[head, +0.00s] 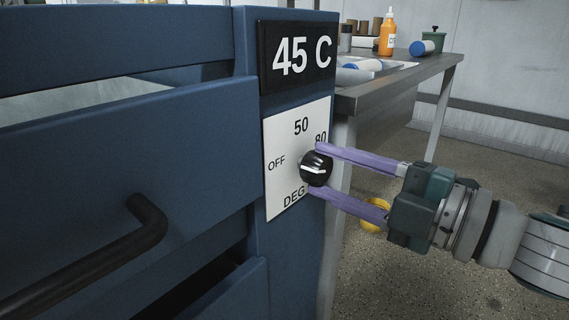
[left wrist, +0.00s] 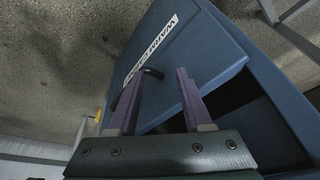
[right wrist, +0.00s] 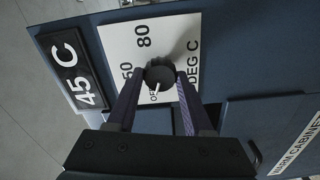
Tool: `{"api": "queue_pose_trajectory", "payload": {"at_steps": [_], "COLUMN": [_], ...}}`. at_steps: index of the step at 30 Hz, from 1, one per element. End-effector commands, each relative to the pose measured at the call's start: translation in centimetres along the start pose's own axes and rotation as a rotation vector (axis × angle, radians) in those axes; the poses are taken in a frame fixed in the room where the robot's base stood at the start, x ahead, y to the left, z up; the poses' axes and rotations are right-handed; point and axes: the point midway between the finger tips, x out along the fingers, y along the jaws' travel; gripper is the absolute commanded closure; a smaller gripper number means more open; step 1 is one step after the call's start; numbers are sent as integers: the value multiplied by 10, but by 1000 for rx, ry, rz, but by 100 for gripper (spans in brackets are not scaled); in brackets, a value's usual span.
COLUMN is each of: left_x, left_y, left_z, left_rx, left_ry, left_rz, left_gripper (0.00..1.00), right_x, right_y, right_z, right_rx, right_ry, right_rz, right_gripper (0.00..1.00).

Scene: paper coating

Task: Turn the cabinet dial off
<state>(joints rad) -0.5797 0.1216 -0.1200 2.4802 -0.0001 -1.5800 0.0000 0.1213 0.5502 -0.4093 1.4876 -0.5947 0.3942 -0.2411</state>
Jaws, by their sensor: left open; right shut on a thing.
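The cabinet dial (head: 318,161) is a round black knob with a white pointer line, on a white plate (head: 282,200) marked OFF, 50, 80 and DEG C. In the right wrist view, the dial (right wrist: 160,72) has its white mark towards the OFF label. A black display (head: 297,57) above reads 45 C. My right gripper (head: 316,169) is shut on the dial, one purple finger on each side. My left gripper (left wrist: 160,73) is open, its fingers in front of a drawer front in the left wrist view; it is out of the head view.
The blue cabinet (head: 120,140) has a black bar handle (head: 100,262) and drawers standing partly open. A metal table (head: 400,82) behind it holds an orange bottle (head: 387,36), a green pot (head: 433,38) and rolls. A yellow object (head: 376,216) shows behind my right gripper.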

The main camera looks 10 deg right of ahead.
Motion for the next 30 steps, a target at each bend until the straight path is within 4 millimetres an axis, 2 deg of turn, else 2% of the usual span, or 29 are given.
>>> {"api": "queue_pose_trajectory", "payload": {"at_steps": [16,17,24,30], "left_x": [0,0,0,0], "left_y": [2,2,1,-1], "left_z": [0,0,0,0], "left_rx": [-6,-6,-2,2], "left_ry": [0,0,0,-1], "left_rz": [5,5,2,-2], "left_gripper": [50,50,50,50], "right_x": [0,0,0,0], "right_y": [0,0,0,0], "right_z": [0,0,0,0], "right_rx": [-27,-27,-25,-24], "right_ry": [0,0,0,0], "right_rz": [0,0,0,0], "right_gripper": [100,46,19,19]}}
